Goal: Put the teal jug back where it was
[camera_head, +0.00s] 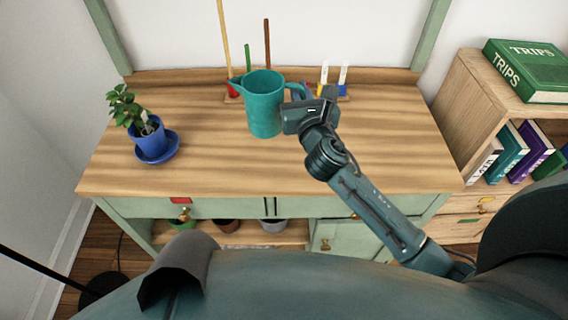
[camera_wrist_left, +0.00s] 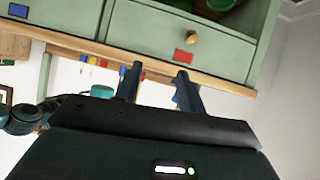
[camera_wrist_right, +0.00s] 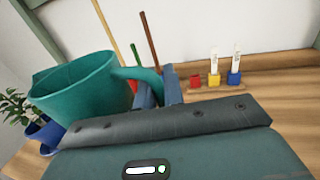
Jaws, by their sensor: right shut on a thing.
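The teal jug (camera_head: 263,112) is upright over the middle of the wooden potting bench top (camera_head: 370,165), its spout toward the left. It also shows in the right wrist view (camera_wrist_right: 75,95). My right gripper (camera_head: 305,97) is shut on the jug's handle at its right side; its fingers show in the right wrist view (camera_wrist_right: 160,88). I cannot tell whether the jug's base touches the bench. My left gripper (camera_wrist_left: 160,72) is open and empty, in front of the bench's drawers. In the left wrist view the jug (camera_wrist_left: 103,91) appears small and upside down.
A blue potted plant (camera_head: 151,143) stands on a blue saucer (camera_head: 172,155) at the left. Behind the jug are upright sticks (camera_head: 267,45) and colored blocks with white tags (camera_head: 342,88). A bookshelf (camera_head: 450,95) stands at the right. The front middle of the bench is clear.

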